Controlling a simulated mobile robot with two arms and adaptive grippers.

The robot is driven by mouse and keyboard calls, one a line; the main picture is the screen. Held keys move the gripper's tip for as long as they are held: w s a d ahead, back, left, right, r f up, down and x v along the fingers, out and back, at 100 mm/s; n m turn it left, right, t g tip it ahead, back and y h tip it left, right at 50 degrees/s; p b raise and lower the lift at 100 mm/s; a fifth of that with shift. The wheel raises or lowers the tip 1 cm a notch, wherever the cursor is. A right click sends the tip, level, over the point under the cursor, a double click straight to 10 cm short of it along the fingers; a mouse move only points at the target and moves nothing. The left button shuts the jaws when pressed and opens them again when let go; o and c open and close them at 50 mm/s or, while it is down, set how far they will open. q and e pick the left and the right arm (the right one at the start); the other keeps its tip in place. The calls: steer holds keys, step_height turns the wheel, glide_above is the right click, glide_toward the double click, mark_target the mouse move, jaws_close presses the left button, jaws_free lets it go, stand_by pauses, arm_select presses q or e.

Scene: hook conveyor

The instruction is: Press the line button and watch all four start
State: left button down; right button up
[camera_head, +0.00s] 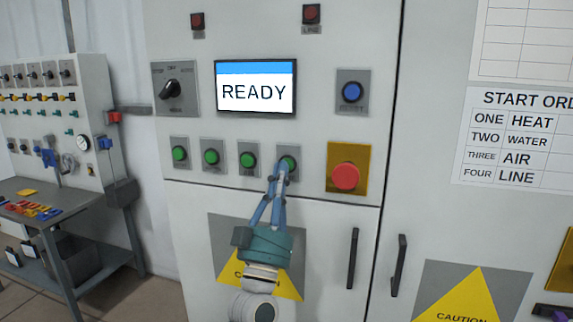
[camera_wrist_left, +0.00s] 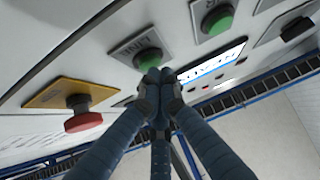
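A row of green buttons runs along the panel; the rightmost one, the line button (camera_head: 288,162), is just above my left gripper (camera_head: 282,170). In the left wrist view the line button (camera_wrist_left: 149,61) has a plate reading LINE, and the left gripper's fingertips (camera_wrist_left: 158,77) are together, empty, right at its lower edge. I cannot tell whether they touch it. The screen (camera_head: 256,88) reads READY. Dark red lamps (camera_head: 197,21) sit at the panel's top, and they look unlit. The right gripper is not in view.
A red mushroom button (camera_head: 346,176) on a yellow plate is close to the right of the line button. A blue button (camera_head: 351,92) and a rotary switch (camera_head: 170,88) are higher up. Cabinet handles (camera_head: 353,258) stick out below. A workbench (camera_head: 50,213) stands at left.

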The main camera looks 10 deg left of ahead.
arm_select(q)
steer(key=shift+s, duration=0.45)
steer(key=s+p, duration=0.2)
steer(key=s, duration=0.3)
steer(key=shift+a, duration=0.2)
stand_by(0.5)
